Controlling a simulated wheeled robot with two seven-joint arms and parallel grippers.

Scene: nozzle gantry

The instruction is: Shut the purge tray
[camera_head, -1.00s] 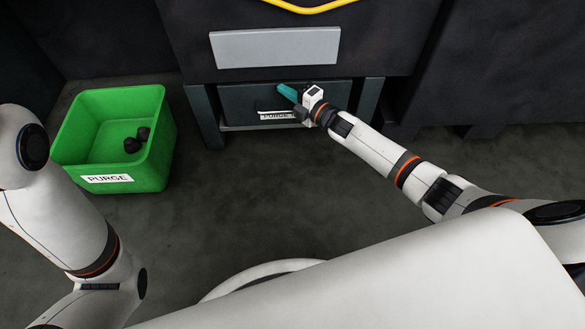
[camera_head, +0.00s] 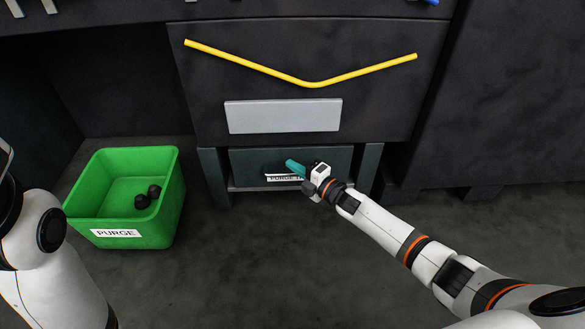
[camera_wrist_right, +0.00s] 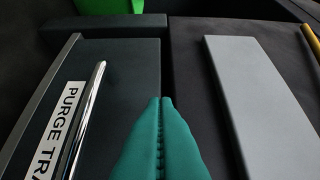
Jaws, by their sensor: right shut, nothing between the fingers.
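The purge tray (camera_head: 240,170) is a dark drawer under the machine, between two dark legs. Its front carries a white label (camera_head: 285,179) and a handle, partly hidden by my right gripper in the head view. In the right wrist view the tray front (camera_wrist_right: 121,60), the chrome handle (camera_wrist_right: 84,120) and the label (camera_wrist_right: 62,125) show at the left. My right gripper (camera_head: 291,164) has teal fingers, shut and empty, at the tray front beside the handle. The fingers (camera_wrist_right: 163,102) also show in the wrist view. Contact is unclear. The tray looks about flush with its frame. My left gripper is out of view.
A green bin (camera_head: 118,215) labelled PURGE, with dark lumps (camera_head: 147,198) in it, stands on the floor left of the tray. A grey panel (camera_head: 283,116) and a yellow bar (camera_head: 312,84) are on the machine above. The floor in front of the tray is clear.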

